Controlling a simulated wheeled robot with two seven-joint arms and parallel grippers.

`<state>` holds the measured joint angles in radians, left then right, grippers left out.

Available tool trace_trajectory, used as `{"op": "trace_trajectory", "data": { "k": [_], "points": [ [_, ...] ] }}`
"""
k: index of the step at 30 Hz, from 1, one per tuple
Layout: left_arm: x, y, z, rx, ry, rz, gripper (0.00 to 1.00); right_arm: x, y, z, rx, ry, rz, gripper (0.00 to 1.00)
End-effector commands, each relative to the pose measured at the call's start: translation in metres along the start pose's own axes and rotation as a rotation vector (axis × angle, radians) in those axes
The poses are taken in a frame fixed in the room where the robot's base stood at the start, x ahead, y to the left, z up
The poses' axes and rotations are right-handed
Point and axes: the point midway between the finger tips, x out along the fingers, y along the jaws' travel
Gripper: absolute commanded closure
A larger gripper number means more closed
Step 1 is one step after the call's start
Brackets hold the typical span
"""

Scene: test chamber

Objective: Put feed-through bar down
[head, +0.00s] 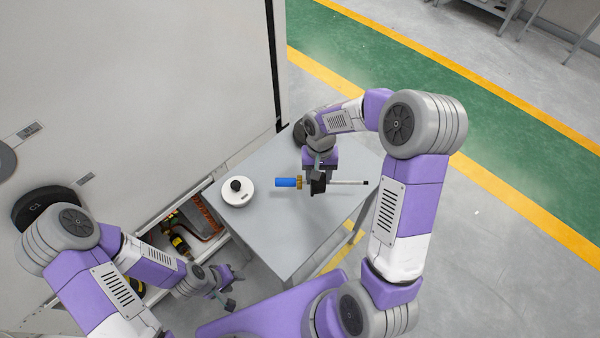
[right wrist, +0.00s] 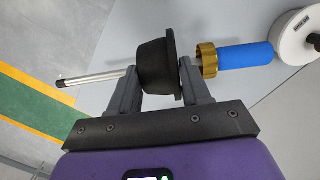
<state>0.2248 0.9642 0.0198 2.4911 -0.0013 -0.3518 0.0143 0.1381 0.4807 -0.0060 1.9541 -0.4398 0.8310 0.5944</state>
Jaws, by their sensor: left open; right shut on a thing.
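The feed-through bar has a blue handle (head: 286,182), a brass collar, a black flared piece and a thin silver rod (head: 348,183). It lies level across the grey table in the head view, handle to the left and rod to the right. My right gripper (head: 318,178) is shut on its black flared piece (right wrist: 158,66). In the right wrist view the blue handle (right wrist: 245,56) extends right and the rod (right wrist: 92,77) left. I cannot tell whether the bar touches the table. My left gripper (head: 226,290) is open and empty, left of the table's near edge.
The grey table (head: 270,225) has clear room in front of the bar. A white round lid-like thing with a black knob (head: 238,192) stands at its left edge. A large pale cabinet (head: 130,90) stands left, with an open low compartment (head: 205,215) holding several items.

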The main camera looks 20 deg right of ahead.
Motion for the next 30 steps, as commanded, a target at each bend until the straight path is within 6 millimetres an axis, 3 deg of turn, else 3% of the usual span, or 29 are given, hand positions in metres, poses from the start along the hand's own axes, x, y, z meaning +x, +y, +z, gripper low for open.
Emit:
{"op": "trace_trajectory", "data": {
  "k": [1, 6, 12, 16, 24, 30],
  "points": [
    [-0.014, 0.005, 0.001, 0.000, 0.000, 0.000, 0.55, -0.012, 0.002, -0.003, 0.124, -0.001, -0.015, 1.00],
    [-0.032, 0.012, 0.001, 0.000, 0.000, 0.000, 0.55, -0.021, 0.005, -0.011, 0.489, -0.004, -0.057, 1.00],
    [-0.042, 0.016, 0.002, 0.000, 0.000, 0.000, 0.55, -0.025, 0.007, -0.017, 0.726, -0.007, -0.085, 1.00],
    [-0.043, 0.016, 0.002, 0.000, 0.000, 0.000, 0.55, -0.015, 0.008, -0.019, 0.776, -0.009, -0.088, 1.00],
    [-0.045, 0.017, 0.002, 0.000, 0.000, 0.000, 0.55, 0.030, 0.007, -0.024, 0.778, -0.011, -0.088, 1.00],
    [-0.046, 0.017, 0.002, 0.000, 0.000, 0.000, 0.55, 0.048, 0.007, -0.026, 0.777, -0.009, -0.088, 1.00]
  ]
}}
